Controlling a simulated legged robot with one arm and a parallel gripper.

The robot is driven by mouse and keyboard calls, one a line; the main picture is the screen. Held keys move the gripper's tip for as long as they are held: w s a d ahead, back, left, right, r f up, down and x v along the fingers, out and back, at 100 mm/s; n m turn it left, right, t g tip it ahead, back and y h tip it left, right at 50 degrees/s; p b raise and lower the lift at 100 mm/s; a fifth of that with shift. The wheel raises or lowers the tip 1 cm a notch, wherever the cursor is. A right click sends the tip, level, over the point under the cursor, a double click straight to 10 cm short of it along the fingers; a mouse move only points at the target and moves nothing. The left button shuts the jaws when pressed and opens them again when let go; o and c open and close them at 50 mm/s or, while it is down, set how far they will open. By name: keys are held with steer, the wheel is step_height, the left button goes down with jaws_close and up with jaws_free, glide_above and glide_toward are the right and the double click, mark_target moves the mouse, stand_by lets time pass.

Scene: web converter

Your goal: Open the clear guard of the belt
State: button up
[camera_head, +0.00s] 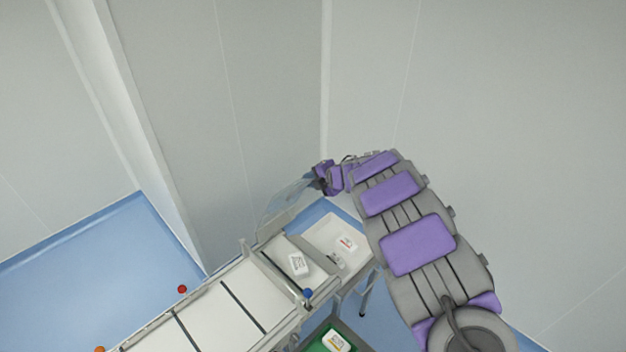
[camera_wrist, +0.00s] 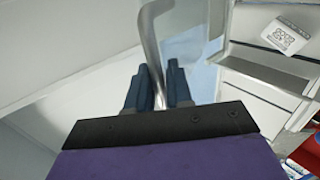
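The clear guard (camera_head: 284,205) is a see-through panel standing raised and tilted at the far end of the belt (camera_head: 213,315) in the head view. In the wrist view its pane (camera_wrist: 196,48) shows faintly beside a grey bent bar handle (camera_wrist: 150,38). My gripper (camera_head: 320,178) is at the guard's upper right edge. In the wrist view the two dark blue fingers of my gripper (camera_wrist: 159,82) stand on either side of the handle, closed closely around it. The exact finger contact is hard to see.
A white package (camera_head: 299,264) lies near the belt's end, with a white tray (camera_head: 322,230) beyond it. A blue knob (camera_head: 308,293) and a red knob (camera_head: 182,289) flank the belt. A green bin (camera_head: 318,340) is below. Grey walls stand behind.

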steer(key=shift+o, duration=0.5)
steer(key=shift+w, duration=0.1)
steer(key=b+v, duration=0.2)
steer(key=v, duration=1.5)
steer(key=shift+d+f, duration=0.1)
